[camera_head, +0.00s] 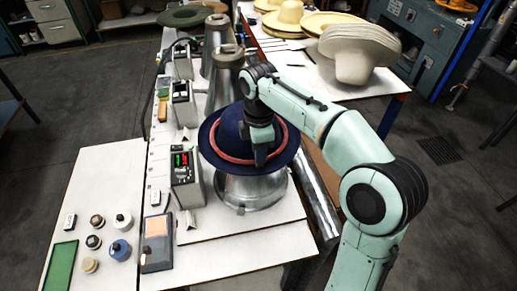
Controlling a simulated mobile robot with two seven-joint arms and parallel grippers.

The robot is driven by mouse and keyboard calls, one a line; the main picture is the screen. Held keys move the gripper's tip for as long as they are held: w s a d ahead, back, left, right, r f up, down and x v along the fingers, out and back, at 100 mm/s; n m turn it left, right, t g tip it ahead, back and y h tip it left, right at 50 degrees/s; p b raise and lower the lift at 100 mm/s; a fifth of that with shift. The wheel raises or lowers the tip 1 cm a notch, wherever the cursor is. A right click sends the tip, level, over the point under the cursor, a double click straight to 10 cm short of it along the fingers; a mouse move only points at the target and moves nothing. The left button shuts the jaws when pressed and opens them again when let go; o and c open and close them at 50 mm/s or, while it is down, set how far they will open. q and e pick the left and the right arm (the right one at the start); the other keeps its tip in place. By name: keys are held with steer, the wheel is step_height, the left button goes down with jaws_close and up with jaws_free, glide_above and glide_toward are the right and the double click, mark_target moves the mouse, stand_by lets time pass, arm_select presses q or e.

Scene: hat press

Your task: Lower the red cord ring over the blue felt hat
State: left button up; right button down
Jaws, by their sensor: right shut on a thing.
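The blue felt hat (229,123) sits on a metal hat-press stand (255,190) in the middle of the head view, its wide brim spread out. The red cord ring (228,155) shows as a loop around the hat's crown, close above or on the brim; I cannot tell which. My right gripper (261,158) comes down over the right side of the hat and is shut on the ring. It hides part of the crown and ring. My left gripper is not in view.
Control boxes (185,178) stand along the left of the hat stand. More metal stands (226,80) are behind it. Stacked pale hats (356,55) are on the back right table.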

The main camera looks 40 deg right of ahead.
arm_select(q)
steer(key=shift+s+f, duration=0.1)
arm_select(e)
steer(key=shift+f, duration=0.35)
stand_by(0.3)
stand_by(0.3)
steer(key=c, duration=0.8)
jaws_free()
steer(key=shift+r+p, duration=1.4)
steer(key=shift+r, duration=0.85)
steer(key=shift+w+r+p, duration=0.1)
steer(key=shift+r+p, duration=0.8)
steer(key=shift+r, duration=0.65)
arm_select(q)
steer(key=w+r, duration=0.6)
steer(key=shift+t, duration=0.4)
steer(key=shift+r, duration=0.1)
